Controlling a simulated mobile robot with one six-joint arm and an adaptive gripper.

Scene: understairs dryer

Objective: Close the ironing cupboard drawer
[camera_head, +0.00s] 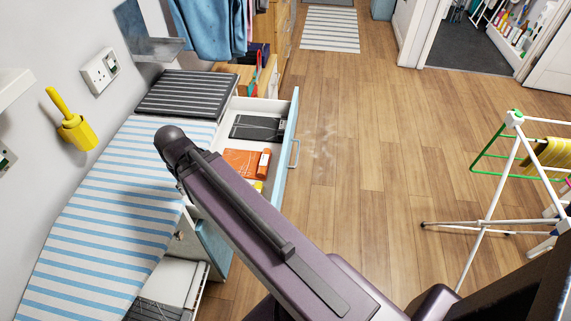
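The ironing cupboard drawer (233,108) is pulled out, its pale blue front (290,115) standing over the floor. A bar handle (295,153) is on that front. Inside lie a dark flat item (258,128), an orange flat item (241,161), an orange bottle (264,163) and a bit of something yellow. My purple arm crosses the picture from the lower right and covers the near part of the drawer. My gripper cannot be made out in this view.
A blue-striped ironing surface (100,215) lies to the left, with a dark striped mat (187,93) behind it. A white drying rack (490,205) stands at the right. Open wooden floor (360,165) lies right of the drawer. Hanging clothes (210,28) are at the back.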

